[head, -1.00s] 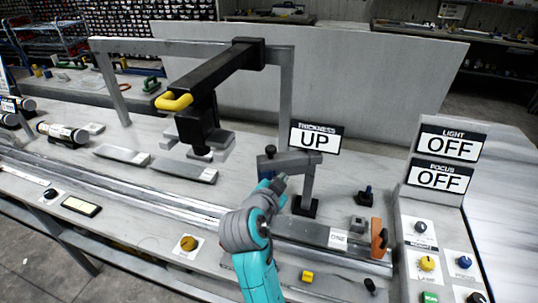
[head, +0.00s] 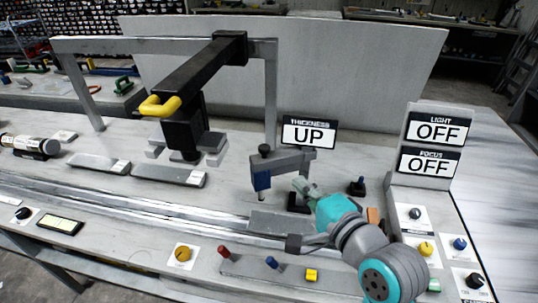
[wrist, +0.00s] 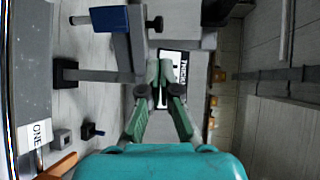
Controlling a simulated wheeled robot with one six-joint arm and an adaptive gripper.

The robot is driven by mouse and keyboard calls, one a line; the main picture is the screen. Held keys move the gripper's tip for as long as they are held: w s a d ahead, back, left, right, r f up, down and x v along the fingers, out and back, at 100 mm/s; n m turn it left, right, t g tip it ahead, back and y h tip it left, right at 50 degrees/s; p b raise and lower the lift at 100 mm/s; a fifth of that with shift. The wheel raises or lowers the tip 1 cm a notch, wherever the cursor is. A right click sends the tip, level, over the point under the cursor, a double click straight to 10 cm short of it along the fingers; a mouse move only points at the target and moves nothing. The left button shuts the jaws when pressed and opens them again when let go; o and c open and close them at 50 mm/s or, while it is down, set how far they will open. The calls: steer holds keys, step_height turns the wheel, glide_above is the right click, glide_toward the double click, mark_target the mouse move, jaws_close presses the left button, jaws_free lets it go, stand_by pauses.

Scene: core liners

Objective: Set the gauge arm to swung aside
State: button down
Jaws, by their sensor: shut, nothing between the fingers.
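The gauge arm (head: 285,164) is a grey bar on an upright post, with a blue end block (head: 262,181) and a black knob on top. In the head view it points left and toward the front, above the grey bench bar. A sign behind it reads THICKNESS UP (head: 309,132).
A black overhead arm with a yellow handle (head: 160,106) stands to the left. A small black knob (head: 356,187) is right of the post. The control panel (head: 433,220) with LIGHT OFF and FOCUS OFF signs is at the right. Small knobs line the front edge.

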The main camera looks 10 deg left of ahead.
glide_toward(262, 145)
steer(key=x, duration=0.5)
steer(key=shift+d+f, duration=0.1)
steer(key=shift+f, duration=0.25)
steer(key=shift+w+a, duration=0.45)
steer(key=shift+a, duration=0.05)
steer(key=shift+r+x, duration=0.15)
steer(key=shift+x, duration=0.75)
steer(key=shift+r+x, duration=0.1)
steer(key=shift+x, duration=0.75)
steer(key=shift+w+a, duration=0.2)
steer(key=shift+w, duration=0.7)
